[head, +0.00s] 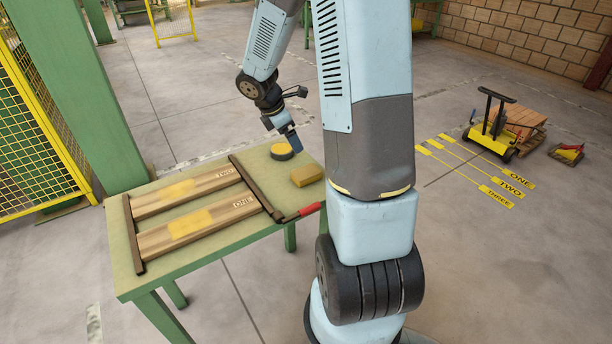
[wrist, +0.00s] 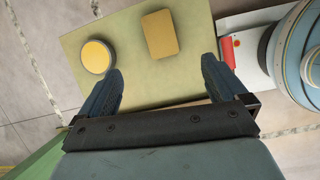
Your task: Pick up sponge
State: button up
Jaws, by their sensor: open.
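The sponge looks to be the yellow-brown rectangular block (head: 307,175) lying on the green table (head: 190,245) near its right corner. In the wrist view the block (wrist: 160,34) lies beyond my fingertips, roughly in line with the gap between them. My gripper (head: 291,142) is above the table's far right part, pointing down; in the wrist view its two fingers (wrist: 162,72) are spread with nothing between them. A round yellow-topped, dark-rimmed disc (head: 281,151) sits next to the block, just under my gripper in the head view. The disc shows left of the block in the wrist view (wrist: 97,56).
Two wooden planks (head: 185,192) marked ONE and TWO lie between dark rails on the table. A red-handled tool (head: 305,212) lies at the table's right edge. A green post (head: 85,95) and yellow fence (head: 35,130) stand left. A cart (head: 490,130) stands far right.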

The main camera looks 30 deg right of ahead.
notch_tip(320, 180, down, 3)
jog(key=w+n, duration=0.1)
send_over(305, 172)
jog(key=a, duration=0.2)
jog(key=f, duration=0.8)
jog(key=shift+w+f, duration=0.1)
jog(key=shift+w, duration=0.1)
jog(key=x, duration=0.5)
jog(key=shift+s, duration=0.3)
jog(key=shift+a+f, duration=0.1)
jog(key=shift+f, duration=0.15)
jog(key=c, duration=1.1)
jog(key=shift+c, duration=0.5)
jog(key=shift+r, duration=0.1)
